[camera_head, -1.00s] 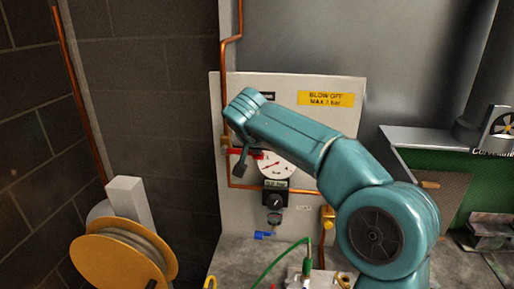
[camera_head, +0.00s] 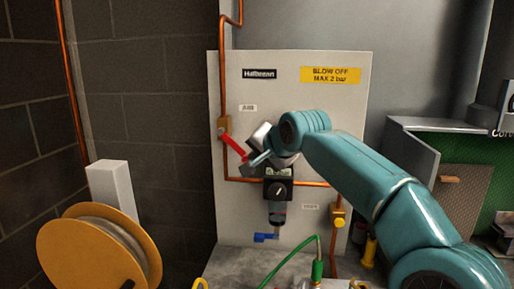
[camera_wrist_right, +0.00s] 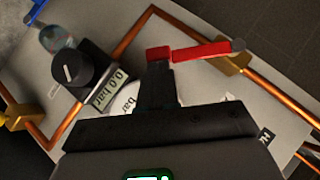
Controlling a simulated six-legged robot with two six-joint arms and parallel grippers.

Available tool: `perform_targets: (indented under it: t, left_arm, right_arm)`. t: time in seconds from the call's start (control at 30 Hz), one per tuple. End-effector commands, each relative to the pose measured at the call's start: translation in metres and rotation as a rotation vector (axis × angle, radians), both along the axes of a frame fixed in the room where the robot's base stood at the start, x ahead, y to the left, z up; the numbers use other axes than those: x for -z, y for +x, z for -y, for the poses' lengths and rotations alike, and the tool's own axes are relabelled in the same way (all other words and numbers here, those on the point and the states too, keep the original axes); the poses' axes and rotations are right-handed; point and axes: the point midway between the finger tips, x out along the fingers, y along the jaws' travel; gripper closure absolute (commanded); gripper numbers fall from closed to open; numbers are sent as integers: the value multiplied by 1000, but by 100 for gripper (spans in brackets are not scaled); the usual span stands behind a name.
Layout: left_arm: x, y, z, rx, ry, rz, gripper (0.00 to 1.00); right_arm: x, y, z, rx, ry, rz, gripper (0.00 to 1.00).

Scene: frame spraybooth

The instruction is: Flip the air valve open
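The air valve's brass body (camera_head: 223,127) sits on the copper pipe at the panel's left edge. Its red lever (camera_head: 234,147) slants down to the right. My right gripper (camera_head: 258,161) is at the lever's lower end. In the wrist view the red lever (camera_wrist_right: 205,50) lies just beyond the dark fingers (camera_wrist_right: 157,82), which look closed together with no clear gap. Contact looks likely, but I cannot be certain. The round pressure gauge is mostly hidden behind my right gripper. My left gripper is not in view.
A black regulator (camera_head: 278,188) and a blue-handled drain (camera_head: 266,237) are below. A yellow knob (camera_head: 338,221) is at the right pipe. A yellow hose reel (camera_head: 88,255) stands at the left. A green hose (camera_head: 290,262) rises from the bench.

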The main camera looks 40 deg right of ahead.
Motion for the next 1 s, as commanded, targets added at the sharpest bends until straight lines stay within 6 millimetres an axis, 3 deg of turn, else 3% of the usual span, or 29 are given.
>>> perform_targets:
  t: [0.03,0.5,0.7,1.0]
  left_arm:
    - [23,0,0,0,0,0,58]
    - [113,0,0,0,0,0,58]
    - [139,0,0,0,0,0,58]
    - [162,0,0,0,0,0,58]
  right_arm:
    - [17,1,0,2,27,38,100]
    - [52,25,-20,0,302,379,100]
    - [59,36,-29,-1,399,500,100]
    - [62,47,-37,0,494,620,100]
